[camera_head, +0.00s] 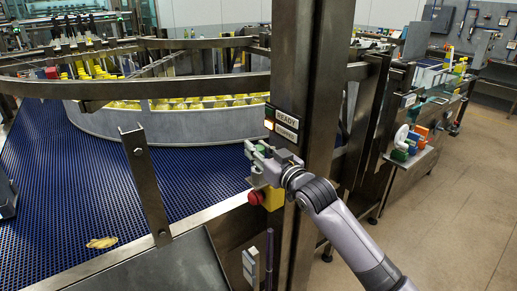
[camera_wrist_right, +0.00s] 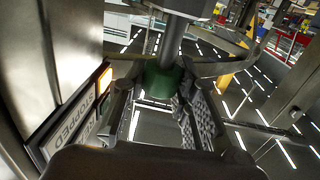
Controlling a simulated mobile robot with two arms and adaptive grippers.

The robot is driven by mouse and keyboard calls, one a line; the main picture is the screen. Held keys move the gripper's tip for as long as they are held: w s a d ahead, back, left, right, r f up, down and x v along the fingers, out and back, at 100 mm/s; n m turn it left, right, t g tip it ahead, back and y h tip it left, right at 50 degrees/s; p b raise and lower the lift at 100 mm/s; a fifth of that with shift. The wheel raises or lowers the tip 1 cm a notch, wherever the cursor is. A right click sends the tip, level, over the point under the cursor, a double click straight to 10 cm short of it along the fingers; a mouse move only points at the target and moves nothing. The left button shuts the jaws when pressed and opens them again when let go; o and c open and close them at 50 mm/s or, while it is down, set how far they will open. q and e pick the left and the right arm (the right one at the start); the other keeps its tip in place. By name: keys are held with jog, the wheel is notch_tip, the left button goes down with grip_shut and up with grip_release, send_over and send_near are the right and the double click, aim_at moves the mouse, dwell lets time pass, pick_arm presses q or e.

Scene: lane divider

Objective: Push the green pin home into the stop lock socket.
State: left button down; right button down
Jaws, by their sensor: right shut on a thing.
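The green pin (camera_wrist_right: 163,82) sits between my right gripper's fingers in the right wrist view. A grey metal rod (camera_wrist_right: 172,40) extends from the green part to a grey round body (camera_wrist_right: 190,6) at the top; I cannot tell which part is the socket or how deep the pin sits. In the head view my right gripper (camera_head: 257,163) is beside the steel post, just below the sign plates. It is shut on the green pin, which is mostly hidden there by the fingers. My left gripper is not in view.
The steel post (camera_head: 318,80) carries READY (camera_head: 287,117) and STOPPED (camera_head: 286,133) plates; an amber lamp glows beside STOPPED. A red button (camera_head: 255,197) on a yellow box is just below my gripper. A blue conveyor (camera_head: 70,150) with a yellow scrap (camera_head: 102,242) lies left.

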jog(key=shift+f+b, duration=0.65)
jog(key=shift+f, duration=0.55)
jog(key=c, duration=1.2)
grip_release()
jog(key=v, duration=1.2)
